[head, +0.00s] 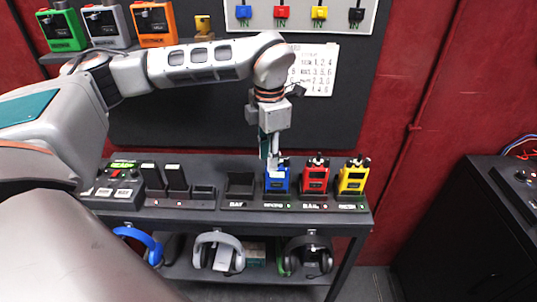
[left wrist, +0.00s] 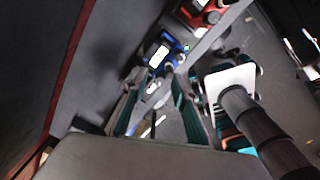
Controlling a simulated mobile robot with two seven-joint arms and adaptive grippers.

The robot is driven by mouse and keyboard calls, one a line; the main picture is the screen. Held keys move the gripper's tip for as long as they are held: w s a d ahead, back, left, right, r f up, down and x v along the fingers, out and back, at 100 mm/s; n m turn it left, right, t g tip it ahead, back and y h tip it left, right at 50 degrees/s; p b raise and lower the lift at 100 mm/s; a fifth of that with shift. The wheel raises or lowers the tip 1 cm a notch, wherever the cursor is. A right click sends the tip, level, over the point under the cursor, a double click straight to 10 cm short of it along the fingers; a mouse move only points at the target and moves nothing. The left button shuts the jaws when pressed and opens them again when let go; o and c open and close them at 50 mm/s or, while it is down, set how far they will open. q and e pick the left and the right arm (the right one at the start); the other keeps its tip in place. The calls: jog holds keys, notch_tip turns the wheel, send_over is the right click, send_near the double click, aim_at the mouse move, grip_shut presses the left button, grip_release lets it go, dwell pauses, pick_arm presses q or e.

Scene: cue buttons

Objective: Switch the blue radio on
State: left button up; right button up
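The blue radio (head: 277,182) stands upright in a dark charger slot on the shelf, left of the red radio (head: 315,178) and the yellow radio (head: 352,179). It also shows in the left wrist view (left wrist: 165,54), just beyond the fingertips. My left gripper (head: 270,155) points down right above the blue radio's top, close to its knobs. In the left wrist view its two fingers (left wrist: 158,82) stand apart with a gap between them. I cannot tell whether a fingertip touches the radio. My right gripper is not in view.
An empty charger slot (head: 240,184) is left of the blue radio. Headsets (head: 218,252) hang below the shelf. A panel with coloured plugs (head: 300,14) is on the wall. A black cabinet (head: 470,225) stands right.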

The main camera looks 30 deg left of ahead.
pick_arm(q)
grip_shut()
jog(key=shift+m, duration=1.6)
grip_release()
